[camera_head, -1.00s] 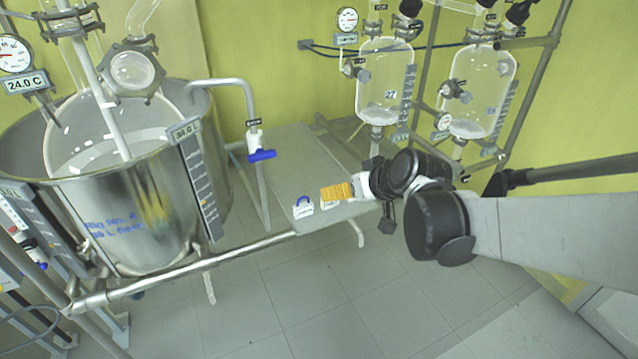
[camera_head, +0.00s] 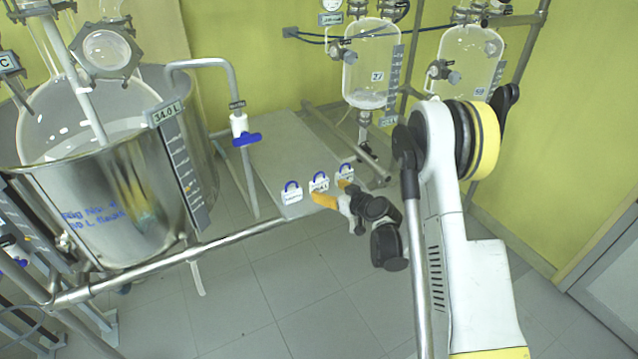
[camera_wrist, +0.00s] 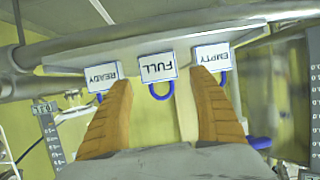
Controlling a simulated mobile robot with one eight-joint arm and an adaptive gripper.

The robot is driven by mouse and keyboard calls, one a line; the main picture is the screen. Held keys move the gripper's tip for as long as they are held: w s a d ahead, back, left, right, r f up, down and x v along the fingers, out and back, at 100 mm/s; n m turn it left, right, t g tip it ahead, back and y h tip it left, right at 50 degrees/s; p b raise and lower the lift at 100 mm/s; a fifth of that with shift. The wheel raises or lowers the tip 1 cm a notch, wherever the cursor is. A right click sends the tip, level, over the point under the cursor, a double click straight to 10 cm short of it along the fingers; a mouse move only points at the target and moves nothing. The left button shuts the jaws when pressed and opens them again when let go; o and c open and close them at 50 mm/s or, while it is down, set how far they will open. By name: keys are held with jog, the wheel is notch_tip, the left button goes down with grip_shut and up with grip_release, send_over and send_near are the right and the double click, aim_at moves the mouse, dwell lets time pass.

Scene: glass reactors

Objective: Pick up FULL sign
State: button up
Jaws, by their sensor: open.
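The FULL sign (camera_wrist: 158,67) is a white plate with a blue border and a blue loop. In the wrist view it hangs upside down between my two orange fingers, a little beyond them. In the head view it is the middle sign (camera_head: 319,185) on the edge of the grey table. My gripper (camera_wrist: 160,98) is open, with one finger on each side of the FULL sign and nothing held. In the head view my gripper (camera_head: 330,192) is at the table's front edge. I cannot tell whether the fingers touch any sign.
The READY sign (camera_wrist: 88,76) and the EMPTY sign (camera_wrist: 213,57) flank the FULL sign, close to my fingertips. The grey table (camera_head: 285,150) is otherwise bare. A steel vessel (camera_head: 130,190) stands left and glass reactors (camera_head: 372,65) stand behind. A steel rail (camera_head: 190,257) runs in front.

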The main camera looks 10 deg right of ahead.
aim_at(321, 188)
jog(key=b+x, duration=0.1)
jog(key=x, duration=0.2)
jog(key=f+b+x, duration=0.1)
jog(key=b+x, duration=0.1)
jog(key=x, duration=0.1)
jog(key=shift+w+f, duration=0.1)
jog(key=shift+w, duration=0.35)
jog(key=shift+c, duration=0.6)
jog(key=c, duration=0.8)
